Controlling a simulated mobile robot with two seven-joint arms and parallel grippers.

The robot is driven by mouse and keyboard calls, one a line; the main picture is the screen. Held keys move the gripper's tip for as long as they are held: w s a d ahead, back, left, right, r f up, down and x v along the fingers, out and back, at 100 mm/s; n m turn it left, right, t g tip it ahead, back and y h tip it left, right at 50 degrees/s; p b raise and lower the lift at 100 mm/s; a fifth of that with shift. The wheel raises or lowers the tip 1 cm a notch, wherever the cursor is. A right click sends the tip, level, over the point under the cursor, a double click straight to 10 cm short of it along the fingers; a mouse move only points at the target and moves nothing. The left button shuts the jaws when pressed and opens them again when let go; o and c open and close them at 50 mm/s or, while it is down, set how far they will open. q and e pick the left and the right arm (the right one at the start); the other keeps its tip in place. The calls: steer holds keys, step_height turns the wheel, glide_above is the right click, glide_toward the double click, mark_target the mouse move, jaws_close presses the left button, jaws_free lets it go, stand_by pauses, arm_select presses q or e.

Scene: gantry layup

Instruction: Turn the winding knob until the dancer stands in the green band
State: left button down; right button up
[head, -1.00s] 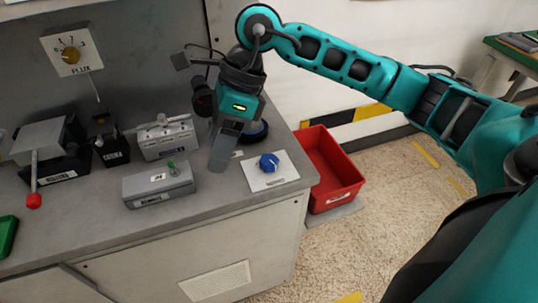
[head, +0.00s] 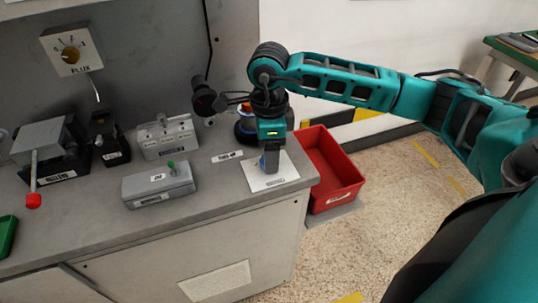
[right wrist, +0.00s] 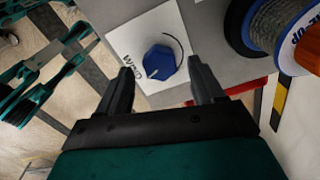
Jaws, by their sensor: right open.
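The winding knob is blue and sits on a white plate (head: 258,183) near the right front of the bench. The knob (right wrist: 159,62) shows clearly in the right wrist view, beside a curved mark and the word WIND. In the head view it is mostly behind my right gripper (head: 271,166). This gripper is open and points down at the knob. In the right wrist view its fingers (right wrist: 161,74) stand on either side of the knob, with gaps; contact does not show. I cannot clearly make out the dancer or the green band. My left gripper is out of view.
A blue-flanged spool (right wrist: 275,28) stands behind the plate. A grey box with a green button (head: 158,186) and a grey slotted unit (head: 168,137) stand to the left. A red bin (head: 334,172) is beside the bench. A FLUX dial (head: 70,52) is on the back panel.

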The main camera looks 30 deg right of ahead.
steer(key=shift+f, duration=1.1)
steer(key=c, duration=1.1)
